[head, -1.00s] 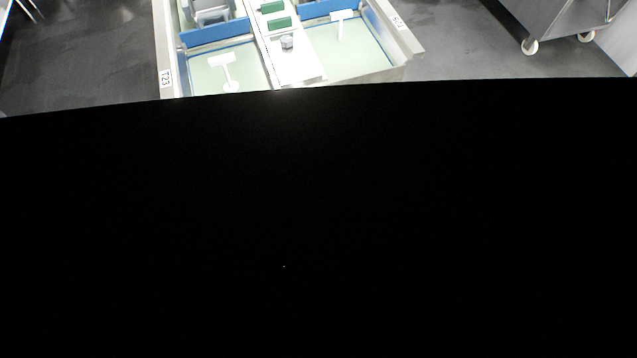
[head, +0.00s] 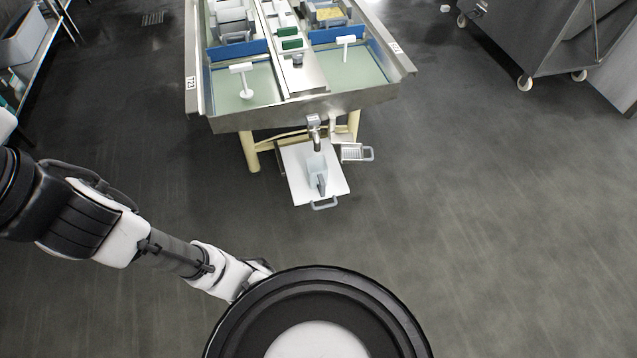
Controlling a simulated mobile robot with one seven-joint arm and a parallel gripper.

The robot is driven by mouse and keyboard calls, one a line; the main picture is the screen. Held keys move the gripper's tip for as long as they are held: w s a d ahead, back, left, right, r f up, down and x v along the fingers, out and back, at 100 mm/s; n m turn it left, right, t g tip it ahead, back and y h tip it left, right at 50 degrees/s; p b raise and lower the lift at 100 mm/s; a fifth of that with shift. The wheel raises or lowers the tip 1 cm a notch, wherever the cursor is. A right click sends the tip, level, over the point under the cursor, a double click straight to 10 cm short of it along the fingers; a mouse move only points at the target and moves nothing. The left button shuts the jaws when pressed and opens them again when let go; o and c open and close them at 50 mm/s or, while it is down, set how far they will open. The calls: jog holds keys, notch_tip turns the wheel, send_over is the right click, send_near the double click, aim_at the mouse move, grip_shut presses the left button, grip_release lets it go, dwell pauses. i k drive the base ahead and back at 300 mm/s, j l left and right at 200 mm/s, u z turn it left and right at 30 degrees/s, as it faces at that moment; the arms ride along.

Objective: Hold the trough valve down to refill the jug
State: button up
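In the head view, the trough (head: 232,122) stands ahead with its near end facing me. The metal trough valve (head: 314,122) sticks out of the middle of that end. The pale, translucent jug (head: 317,168) with a grey handle stands upright below the valve on a white board (head: 335,188). My arm reaches in from the left and its far end passes behind a round black part of my body, well short of the jug and valve. My gripper's fingers are not visible, and nothing of mine touches the valve or jug.
A small grey slotted tray (head: 356,153) sits right of the white board. Two white T-shaped tools (head: 243,80) (head: 345,48) stand in the trough's compartments. A steel cart (head: 545,45) on casters is at the upper right, shelving (head: 38,50) at the upper left. The floor between is clear.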

aim_at(313, 121)
jog(key=i+l, duration=0.85)
jog(key=l, duration=0.15)
